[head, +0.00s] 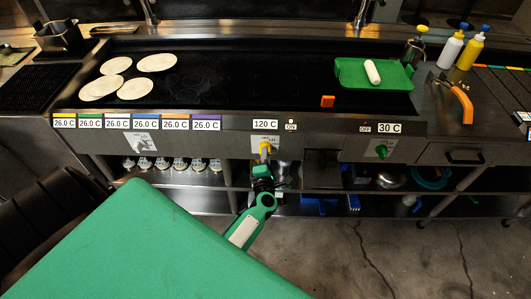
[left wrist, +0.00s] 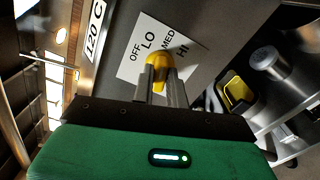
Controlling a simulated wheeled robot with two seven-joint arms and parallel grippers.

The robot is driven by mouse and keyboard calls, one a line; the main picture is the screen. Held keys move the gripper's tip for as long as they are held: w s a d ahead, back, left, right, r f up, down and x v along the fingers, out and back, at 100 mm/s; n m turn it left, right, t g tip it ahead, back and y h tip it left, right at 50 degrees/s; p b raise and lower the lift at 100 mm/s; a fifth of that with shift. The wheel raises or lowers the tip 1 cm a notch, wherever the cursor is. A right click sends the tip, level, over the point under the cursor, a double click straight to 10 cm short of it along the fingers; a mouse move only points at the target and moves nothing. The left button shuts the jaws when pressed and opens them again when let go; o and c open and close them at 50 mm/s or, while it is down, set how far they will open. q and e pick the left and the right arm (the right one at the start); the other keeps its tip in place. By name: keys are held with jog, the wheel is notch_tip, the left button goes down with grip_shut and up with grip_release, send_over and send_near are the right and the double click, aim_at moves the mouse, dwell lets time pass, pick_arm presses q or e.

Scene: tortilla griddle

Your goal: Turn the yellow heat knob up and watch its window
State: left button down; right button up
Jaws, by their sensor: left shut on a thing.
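The yellow heat knob (head: 264,147) is on the front panel of the griddle (head: 230,85). My left gripper (head: 263,159) is at it from the front. In the left wrist view the two fingers (left wrist: 160,70) are shut on the yellow knob (left wrist: 156,58) and hide part of it. The dial plate (left wrist: 150,50) around it reads OFF, LO, MED, HI; which mark the knob points to is unclear. Its window (head: 265,124) above reads 120 C, with a lit lamp (head: 291,122) marked ON beside it. My right gripper is not in view.
A green knob (head: 381,151) sits right, under a window (head: 389,128) reading 30 C and marked OFF. Several tortillas (head: 157,62) lie on the griddle's left.

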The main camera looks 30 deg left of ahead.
pick_arm(q)
jog(key=shift+m+p, duration=0.3)
jog(key=shift+m, duration=0.3)
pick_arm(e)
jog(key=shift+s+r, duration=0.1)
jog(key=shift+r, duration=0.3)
pick_arm(q)
jog(key=shift+f, duration=0.1)
jog(key=c, duration=1.4)
grip_release()
